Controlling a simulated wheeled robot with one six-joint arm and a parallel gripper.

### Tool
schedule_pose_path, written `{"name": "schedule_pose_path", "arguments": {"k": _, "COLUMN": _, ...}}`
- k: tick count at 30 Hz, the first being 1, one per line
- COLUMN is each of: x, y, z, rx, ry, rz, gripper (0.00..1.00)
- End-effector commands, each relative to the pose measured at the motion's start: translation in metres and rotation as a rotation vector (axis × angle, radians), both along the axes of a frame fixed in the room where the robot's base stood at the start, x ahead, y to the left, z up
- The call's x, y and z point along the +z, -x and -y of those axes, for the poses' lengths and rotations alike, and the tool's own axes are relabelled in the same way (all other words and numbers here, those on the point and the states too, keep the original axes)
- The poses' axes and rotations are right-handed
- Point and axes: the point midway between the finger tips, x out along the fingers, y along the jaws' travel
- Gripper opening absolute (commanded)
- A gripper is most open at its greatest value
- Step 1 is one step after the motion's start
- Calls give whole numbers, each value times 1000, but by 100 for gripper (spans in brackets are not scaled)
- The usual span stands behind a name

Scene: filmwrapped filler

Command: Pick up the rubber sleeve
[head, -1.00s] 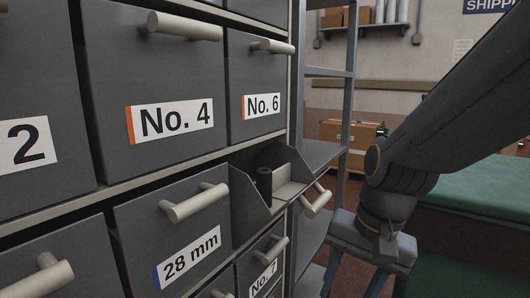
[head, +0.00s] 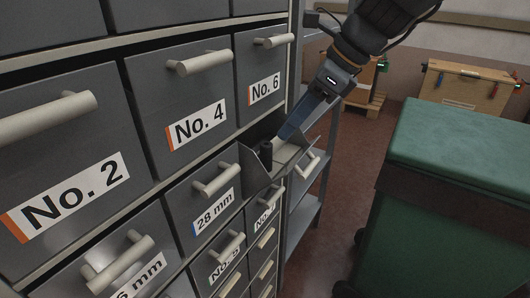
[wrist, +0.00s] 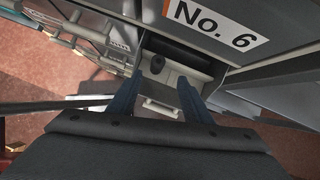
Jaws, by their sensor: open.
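The rubber sleeve (head: 266,155) is a short black cylinder standing upright in the open drawer (head: 252,172) below the No. 6 drawer. It also shows in the wrist view (wrist: 157,65), with its dark round end up. My gripper (head: 287,133) reaches down toward that drawer from the upper right. In the wrist view my gripper (wrist: 160,80) has its two blue fingers spread apart, with the sleeve seen between them. Nothing is held. In the head view one finger largely hides the other, and I cannot tell how far the tips are above the sleeve.
The grey cabinet's closed drawers with bar handles, such as No. 6 (head: 264,80) and 28 mm (head: 214,205), surround the open drawer. A shelf rack (head: 306,200) stands just right. A green-topped block (head: 455,150) is farther right, with red floor between.

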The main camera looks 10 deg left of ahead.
Motion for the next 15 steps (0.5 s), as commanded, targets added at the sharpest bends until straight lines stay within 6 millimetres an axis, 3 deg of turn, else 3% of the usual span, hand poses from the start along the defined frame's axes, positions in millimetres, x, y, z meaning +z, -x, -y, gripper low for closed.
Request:
{"name": "schedule_pose_path", "arguments": {"k": 5, "x": 2, "y": 1, "z": -15, "rx": -39, "ry": -31, "rz": -38, "gripper": 45}}
{"name": "schedule_pose_path", "arguments": {"k": 15, "x": -31, "y": -1, "z": -33, "rx": -39, "ry": -28, "rz": -39, "gripper": 45}}
